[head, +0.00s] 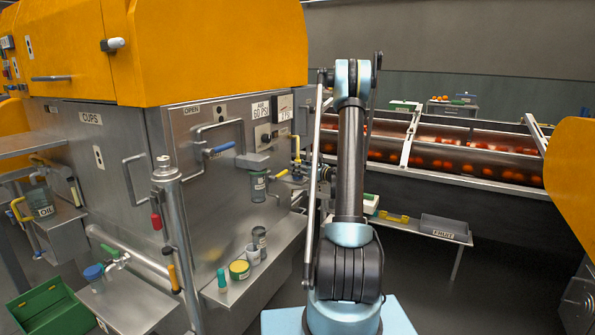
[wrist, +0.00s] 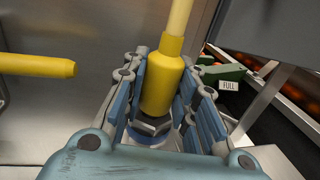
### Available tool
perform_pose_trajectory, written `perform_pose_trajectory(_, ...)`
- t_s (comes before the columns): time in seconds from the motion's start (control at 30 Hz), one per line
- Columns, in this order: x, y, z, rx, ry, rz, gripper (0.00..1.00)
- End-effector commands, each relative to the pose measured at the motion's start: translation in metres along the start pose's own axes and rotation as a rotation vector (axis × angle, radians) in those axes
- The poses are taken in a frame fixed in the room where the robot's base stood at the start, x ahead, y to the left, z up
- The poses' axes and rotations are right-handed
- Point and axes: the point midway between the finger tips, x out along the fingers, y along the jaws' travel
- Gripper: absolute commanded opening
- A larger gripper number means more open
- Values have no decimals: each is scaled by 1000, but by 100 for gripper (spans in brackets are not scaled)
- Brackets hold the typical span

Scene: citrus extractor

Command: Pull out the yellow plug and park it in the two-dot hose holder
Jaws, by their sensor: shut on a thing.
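The yellow plug (wrist: 160,85) stands upright in the wrist view, with a paler yellow hose (wrist: 180,17) rising from its top. My gripper (wrist: 165,88) is shut on the plug, a blue-padded finger on each side. Below the plug are a metal hex nut (wrist: 153,126) and a blue ring (wrist: 150,138). Whether the plug is still seated there cannot be told. In the head view, my arm hides most of the gripper; yellow parts (head: 297,165) show just left of it.
A yellow bar (wrist: 38,65) juts in from the left, close to the gripper. The steel machine front (head: 205,160) stands left of my arm, its shelf (head: 222,295) holding cups. A fruit conveyor (head: 450,150) and grey tray (head: 445,227) are at right.

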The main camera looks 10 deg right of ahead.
Motion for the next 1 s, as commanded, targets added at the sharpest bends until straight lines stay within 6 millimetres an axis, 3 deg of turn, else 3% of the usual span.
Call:
perform_pose_trajectory(0.6, 0, 0, 83, 0, 0, 0, 1)
perform_pose_trajectory(1.0, 0, 0, 94, 0, 0, 0, 1)
